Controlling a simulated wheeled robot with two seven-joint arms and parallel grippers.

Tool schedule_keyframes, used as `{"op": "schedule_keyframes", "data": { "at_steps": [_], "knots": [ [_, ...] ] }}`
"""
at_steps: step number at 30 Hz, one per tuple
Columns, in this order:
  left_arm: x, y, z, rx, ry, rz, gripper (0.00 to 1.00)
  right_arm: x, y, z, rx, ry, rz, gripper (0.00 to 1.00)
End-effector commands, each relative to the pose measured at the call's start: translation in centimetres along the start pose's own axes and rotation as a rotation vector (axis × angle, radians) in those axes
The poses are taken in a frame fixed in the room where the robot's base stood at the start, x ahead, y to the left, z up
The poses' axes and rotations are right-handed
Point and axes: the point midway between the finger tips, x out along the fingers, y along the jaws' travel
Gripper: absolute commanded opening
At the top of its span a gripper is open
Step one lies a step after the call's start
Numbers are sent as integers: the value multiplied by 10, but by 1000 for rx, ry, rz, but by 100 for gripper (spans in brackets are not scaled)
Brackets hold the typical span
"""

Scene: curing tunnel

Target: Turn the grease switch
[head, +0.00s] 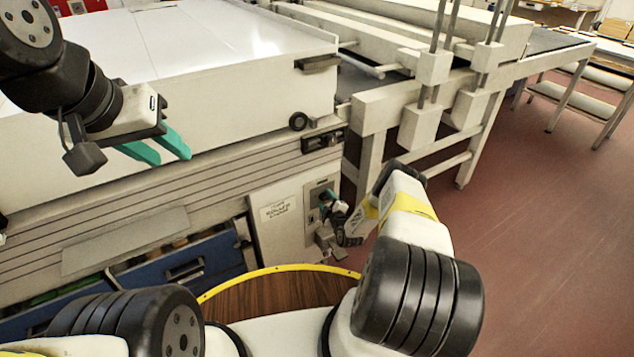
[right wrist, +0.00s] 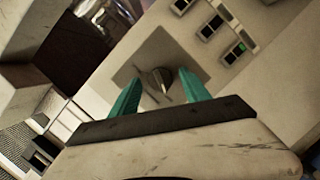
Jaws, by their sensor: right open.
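The grease switch (right wrist: 163,79) is a dark rotary knob on a grey plate (right wrist: 140,62) in the right wrist view. In the head view the plate (head: 311,189) is on the white machine's front, to the right of a label. My right gripper (right wrist: 159,76) is open, its teal fingers on either side of the knob in the picture; I cannot tell whether they touch it. In the head view the right gripper (head: 326,197) is at the plate and hides the knob. My left gripper (head: 173,157) is open and empty in front of the machine's upper side.
A white label (head: 279,211) sits beside the plate. Several small dark switches, one lit green (right wrist: 239,47), are above the plate in the right wrist view. A blue drawer (head: 195,270) is low on the left. A conveyor frame (head: 376,110) stands right; red floor (head: 540,220) is open beyond.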

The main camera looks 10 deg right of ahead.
Motion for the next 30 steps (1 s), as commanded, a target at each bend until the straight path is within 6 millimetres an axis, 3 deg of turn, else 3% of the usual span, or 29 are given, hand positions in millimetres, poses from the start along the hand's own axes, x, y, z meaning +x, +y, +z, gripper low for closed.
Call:
{"op": "schedule_keyframes", "data": {
  "at_steps": [3, 11, 20, 30],
  "knots": [
    [0, 0, 0, 0, 0, 0, 36, 0, 0, 0, 0, 0, 0, 51],
    [0, 0, 0, 0, 0, 0, 36, 0, 0, 0, 0, 0, -1, 0],
    [0, 0, 0, 0, 0, 0, 36, 0, 0, 0, 27, 2, -9, 0],
    [0, 0, 0, 0, 0, 0, 36, 0, 1, 0, 221, 14, -72, 0]
  ]
}}
